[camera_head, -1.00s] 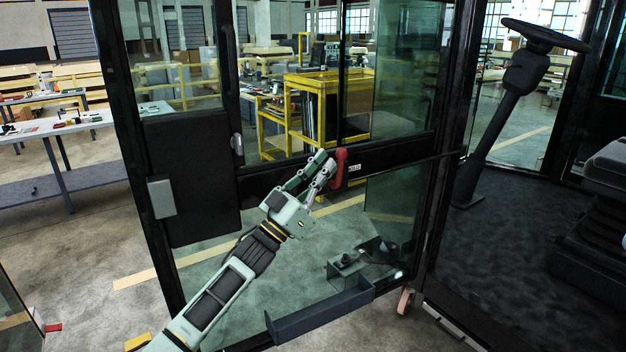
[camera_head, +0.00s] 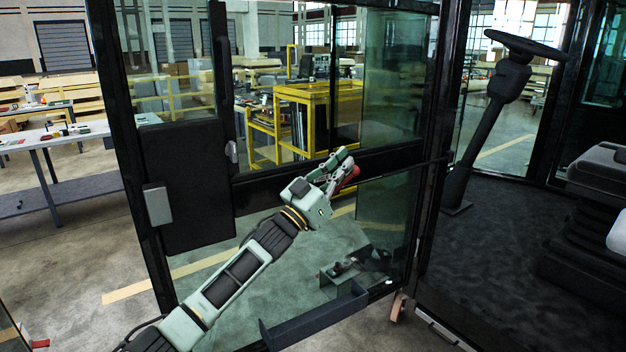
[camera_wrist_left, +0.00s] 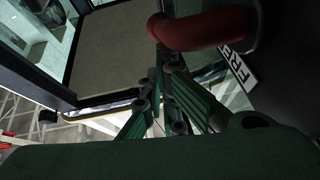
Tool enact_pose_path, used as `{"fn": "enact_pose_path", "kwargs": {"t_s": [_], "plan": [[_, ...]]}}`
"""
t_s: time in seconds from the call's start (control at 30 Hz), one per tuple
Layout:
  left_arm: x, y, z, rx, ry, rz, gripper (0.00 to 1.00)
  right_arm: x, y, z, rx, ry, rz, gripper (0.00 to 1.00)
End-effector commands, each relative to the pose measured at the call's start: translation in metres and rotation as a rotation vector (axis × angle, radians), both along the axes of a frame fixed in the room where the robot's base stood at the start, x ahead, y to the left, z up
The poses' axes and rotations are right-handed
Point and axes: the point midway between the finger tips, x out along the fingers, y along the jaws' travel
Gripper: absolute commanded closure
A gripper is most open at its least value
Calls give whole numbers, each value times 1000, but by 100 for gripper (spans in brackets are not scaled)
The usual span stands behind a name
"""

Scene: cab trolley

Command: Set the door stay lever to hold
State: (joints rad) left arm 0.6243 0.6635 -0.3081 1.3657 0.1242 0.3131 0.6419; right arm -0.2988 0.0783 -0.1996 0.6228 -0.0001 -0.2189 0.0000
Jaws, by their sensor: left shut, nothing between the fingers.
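The red door stay lever (camera_head: 352,176) is on the dark crossbar of the glazed cab door, mostly hidden behind my left gripper (camera_head: 343,163) in the head view. The part that shows points right. In the left wrist view the lever (camera_wrist_left: 205,31) is a thick red bent handle above the fingers. Beside it is a white label (camera_wrist_left: 238,68) with the letters "FRE" showing. My left gripper is shut and empty, its fingers against or very close to the lever; contact is unclear. The HOLD label is hidden in the head view. My right gripper is not in view.
The door's glass panes and dark frame (camera_head: 432,115) surround the lever. A grey latch box (camera_head: 158,205) is on the door's left side. The cab with steering column (camera_head: 480,130) and seat (camera_head: 600,190) is at right. A yellow trolley (camera_head: 318,92) stands behind the glass.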

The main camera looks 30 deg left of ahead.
Motion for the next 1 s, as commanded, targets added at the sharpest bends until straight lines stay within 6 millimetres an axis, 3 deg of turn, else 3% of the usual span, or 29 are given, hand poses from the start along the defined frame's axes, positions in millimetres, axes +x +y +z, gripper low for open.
{"fn": "enact_pose_path", "kwargs": {"t_s": [0.17,1.0], "plan": [[11,-6,-6,-1,-1,-1,100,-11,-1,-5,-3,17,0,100],[29,-14,-24,63,125,3,100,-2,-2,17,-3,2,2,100]]}}
